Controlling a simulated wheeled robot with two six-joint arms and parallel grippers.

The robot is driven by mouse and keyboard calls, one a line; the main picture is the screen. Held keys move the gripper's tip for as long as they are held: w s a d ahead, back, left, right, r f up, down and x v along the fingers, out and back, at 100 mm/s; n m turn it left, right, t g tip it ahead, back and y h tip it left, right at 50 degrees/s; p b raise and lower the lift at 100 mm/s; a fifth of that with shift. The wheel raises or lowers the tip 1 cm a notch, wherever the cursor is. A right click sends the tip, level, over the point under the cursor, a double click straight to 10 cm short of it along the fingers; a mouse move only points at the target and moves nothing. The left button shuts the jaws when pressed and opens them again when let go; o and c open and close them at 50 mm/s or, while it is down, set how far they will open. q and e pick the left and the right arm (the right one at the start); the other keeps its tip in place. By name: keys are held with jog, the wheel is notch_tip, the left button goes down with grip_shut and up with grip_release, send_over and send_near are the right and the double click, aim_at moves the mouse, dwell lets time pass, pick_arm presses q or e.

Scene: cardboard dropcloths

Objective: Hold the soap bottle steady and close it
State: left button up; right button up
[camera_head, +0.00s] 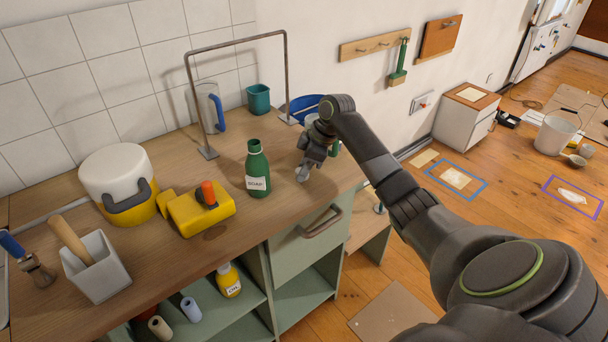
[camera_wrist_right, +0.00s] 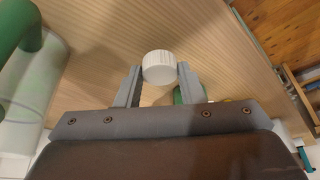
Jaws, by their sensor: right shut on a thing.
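The green soap bottle (camera_head: 257,172) stands upright on the wooden counter, with a white label reading SOAP. No white cap shows on its neck. My right gripper (camera_head: 303,171) is just right of the bottle, apart from it, low over the counter. In the right wrist view my right gripper (camera_wrist_right: 158,78) is shut on a white ribbed cap (camera_wrist_right: 159,67), held between its fingertips. My left gripper is in neither view, and nothing is seen holding the bottle.
A yellow tool with an orange knob (camera_head: 205,207) lies left of the bottle. A metal frame (camera_head: 236,41) arches behind it. A teal cup (camera_head: 258,99) and blue bowl (camera_head: 305,104) stand at the back. The counter's right edge is near my right gripper.

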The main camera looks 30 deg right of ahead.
notch_tip(320, 180, up, 8)
jog(key=shift+f+b, duration=0.1)
jog(key=shift+b, duration=0.25)
